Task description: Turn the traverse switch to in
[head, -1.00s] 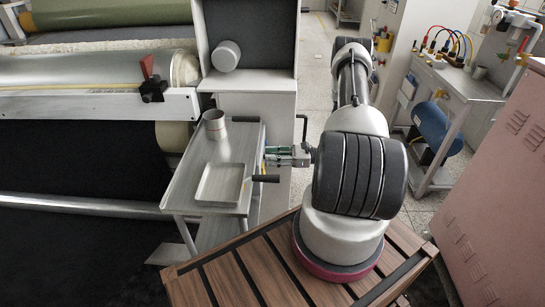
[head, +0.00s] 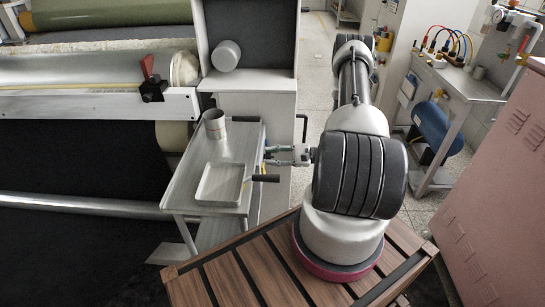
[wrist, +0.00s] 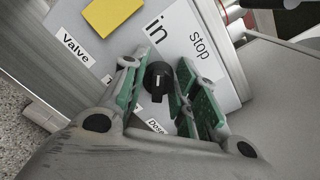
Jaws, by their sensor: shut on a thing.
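The traverse switch (wrist: 158,80) is a black rotary knob on a pale label plate in the wrist view. A small white mark shows on its lower part in the picture. The words "in" (wrist: 155,31) and "stop" (wrist: 198,47) are printed tilted above it; other lettering is partly covered by my fingers. My gripper (wrist: 157,86) has a green-padded finger on each side of the knob and is shut on it. In the head view my gripper (head: 271,155) reaches left to the side of the grey machine housing; the knob is hidden there.
A yellow note (wrist: 112,14) and a "Valve" label (wrist: 76,47) are near the switch. A metal cart (head: 190,180) with a tray (head: 220,183) and a cup (head: 215,124) stands left of my gripper. A black handle (head: 265,178) sticks out just below it.

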